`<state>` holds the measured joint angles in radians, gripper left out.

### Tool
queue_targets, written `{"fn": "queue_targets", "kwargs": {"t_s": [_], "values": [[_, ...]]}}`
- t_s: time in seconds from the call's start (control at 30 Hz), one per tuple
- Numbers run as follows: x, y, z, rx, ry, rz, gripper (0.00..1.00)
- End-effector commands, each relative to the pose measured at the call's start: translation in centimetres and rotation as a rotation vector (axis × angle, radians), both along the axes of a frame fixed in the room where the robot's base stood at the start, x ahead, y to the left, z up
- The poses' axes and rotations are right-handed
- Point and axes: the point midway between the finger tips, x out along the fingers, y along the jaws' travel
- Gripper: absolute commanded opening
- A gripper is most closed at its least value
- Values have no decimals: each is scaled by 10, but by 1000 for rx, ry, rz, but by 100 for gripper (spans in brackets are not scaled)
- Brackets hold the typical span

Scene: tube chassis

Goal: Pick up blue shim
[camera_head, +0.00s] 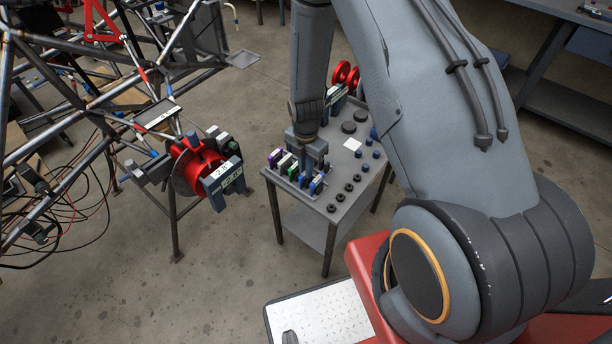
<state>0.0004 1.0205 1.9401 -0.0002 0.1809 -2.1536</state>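The blue shim (317,185) appears at the right front end of a row of small coloured pieces on the grey cart. A purple piece (275,158) and a green piece (285,162) stand further left in that row. My gripper (309,172) points down over the right part of the row, with its fingers right at or just behind the blue shim. At this size I cannot tell whether the fingers touch the shim or how far apart they are. My gripper hides part of the row.
A tube frame (60,75) and a red hub with grey blocks (190,165) stand to the left. Open floor lies between them and the cart.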

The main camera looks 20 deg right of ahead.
Motion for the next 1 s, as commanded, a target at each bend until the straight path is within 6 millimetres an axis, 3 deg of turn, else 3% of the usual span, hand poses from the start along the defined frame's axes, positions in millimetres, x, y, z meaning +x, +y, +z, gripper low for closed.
{"fn": "queue_targets", "kwargs": {"t_s": [0.47, 1.0], "values": [[1, 0, 8, 0, -1, 0, 0], [2, 0, 73, 0, -4, 0, 0]]}}
